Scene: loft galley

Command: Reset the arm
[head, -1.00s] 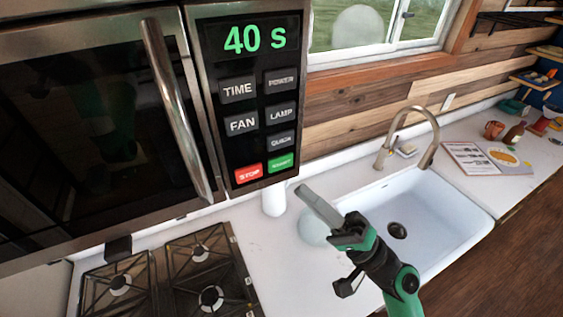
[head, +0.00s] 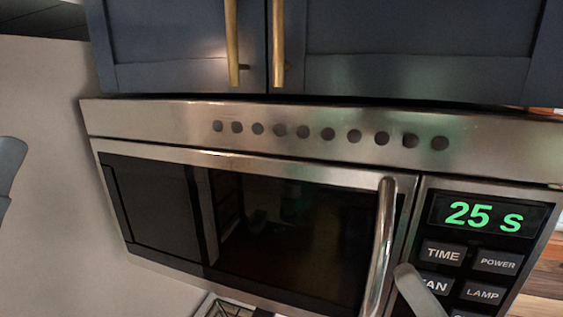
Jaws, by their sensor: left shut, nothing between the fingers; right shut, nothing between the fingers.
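My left gripper (head: 8,165) shows only as a grey tip at the left edge, in front of the pale wall. It is shut and empty; the rest of that arm is out of frame. My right gripper (head: 410,278) is shut and empty at the bottom right. Its grey tip overlaps the FAN button (head: 437,285) in the picture, right of the microwave handle (head: 384,245). I cannot tell whether it touches the panel. The microwave (head: 290,222) is closed, and its green display (head: 484,215) reads 25 s.
Dark blue cabinets (head: 410,45) with brass handles hang above the microwave. A pale wall (head: 50,110) is at the left. A bit of the stove (head: 228,309) shows at the bottom edge.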

